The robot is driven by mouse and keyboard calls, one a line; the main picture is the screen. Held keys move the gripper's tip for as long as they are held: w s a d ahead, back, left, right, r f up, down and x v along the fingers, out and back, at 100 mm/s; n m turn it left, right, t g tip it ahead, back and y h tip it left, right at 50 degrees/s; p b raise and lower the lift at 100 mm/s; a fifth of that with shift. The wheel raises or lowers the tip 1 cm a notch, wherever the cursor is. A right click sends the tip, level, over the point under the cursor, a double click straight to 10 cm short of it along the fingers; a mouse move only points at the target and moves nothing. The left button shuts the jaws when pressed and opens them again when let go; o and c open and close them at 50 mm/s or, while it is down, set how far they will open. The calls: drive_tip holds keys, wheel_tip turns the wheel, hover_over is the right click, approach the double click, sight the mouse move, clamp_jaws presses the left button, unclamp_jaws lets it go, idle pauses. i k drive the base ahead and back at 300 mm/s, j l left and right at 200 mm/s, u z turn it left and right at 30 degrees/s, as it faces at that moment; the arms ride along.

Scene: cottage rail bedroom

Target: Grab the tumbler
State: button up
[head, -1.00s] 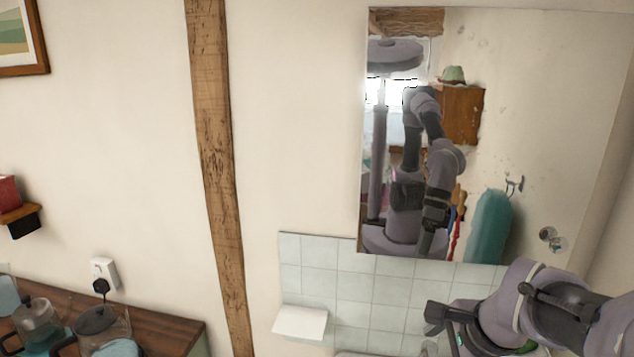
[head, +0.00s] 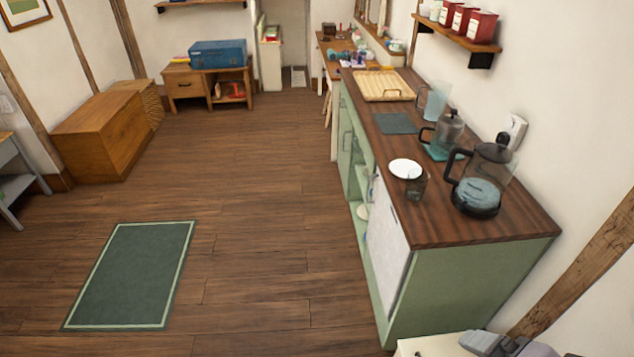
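A small clear glass tumbler (head: 417,188) stands upright on the dark wooden countertop (head: 437,222), near its front edge. It stands just in front of a white round plate (head: 405,169) and left of a glass kettle with a black handle (head: 482,182). A grey part of my arm shows at the bottom right edge, well short of the tumbler. My gripper's fingers cannot be made out in this view.
Behind the tumbler are a second glass jug (head: 447,133), a tall clear vessel (head: 434,102) and a wooden tray (head: 384,86). A shelf (head: 458,36) with red canisters overhangs the back. The floor left of the green cabinet (head: 462,288) is open, with a green mat (head: 132,275).

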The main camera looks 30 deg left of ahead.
sight(417, 178)
drive_tip(key=u, duration=0.55)
drive_tip(key=i+j+z, duration=0.4)
drive_tip(key=i+j, duration=0.15)
drive_tip(key=i+j+z, duration=0.2)
drive_tip(key=i+j, duration=0.15)
drive_tip(key=i+j+z, duration=0.4)
drive_tip(key=j, duration=0.35)
drive_tip(key=i+j+z, duration=0.2)
drive_tip(key=j, duration=0.25)
drive_tip(key=i, duration=0.05)
